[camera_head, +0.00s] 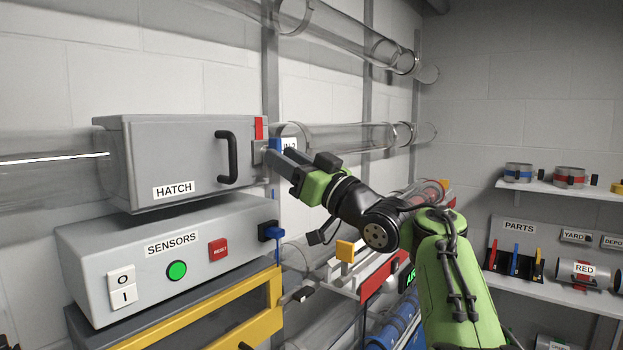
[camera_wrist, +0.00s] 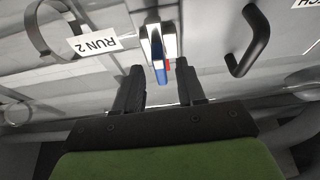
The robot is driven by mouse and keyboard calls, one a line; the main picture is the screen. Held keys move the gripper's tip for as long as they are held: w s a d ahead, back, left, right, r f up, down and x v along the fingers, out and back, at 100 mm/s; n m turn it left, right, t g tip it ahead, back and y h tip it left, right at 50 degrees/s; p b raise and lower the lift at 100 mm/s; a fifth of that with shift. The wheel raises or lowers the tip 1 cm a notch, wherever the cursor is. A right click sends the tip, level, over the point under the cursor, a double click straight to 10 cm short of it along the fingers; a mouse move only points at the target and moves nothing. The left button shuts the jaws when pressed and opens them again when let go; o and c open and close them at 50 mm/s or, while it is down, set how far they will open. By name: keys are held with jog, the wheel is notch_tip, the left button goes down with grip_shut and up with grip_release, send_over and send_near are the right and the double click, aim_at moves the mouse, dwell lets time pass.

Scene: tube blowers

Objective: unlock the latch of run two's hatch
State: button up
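The hatch box (camera_head: 165,160) is a grey box labelled HATCH, with a black handle (camera_head: 228,157) on its closed front. A red tab (camera_head: 259,127) and a small grey metal piece (camera_head: 258,152) sit at its right edge. In the wrist view the latch (camera_wrist: 155,42) appears as a pale metal piece with blue and red parts, near the handle (camera_wrist: 250,40). My gripper (camera_wrist: 160,76) is open, one finger on each side of the latch's near end. I cannot tell if they touch it. In the head view my gripper (camera_head: 277,163) is at the hatch's right edge and hides part of it.
The RUN 2 label (camera_wrist: 94,42) is upside down in the wrist view, beside the latch. Clear tubes (camera_head: 345,137) run along the wall. Below the hatch is a SENSORS box (camera_head: 150,270) with buttons and a blue part (camera_head: 271,231). Parts shelves (camera_head: 560,285) stand at right.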

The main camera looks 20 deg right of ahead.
jog(key=b+v, duration=0.4)
jog(key=v, duration=1)
jog(key=shift+s+f, duration=0.1)
jog(key=shift+s, duration=0.05)
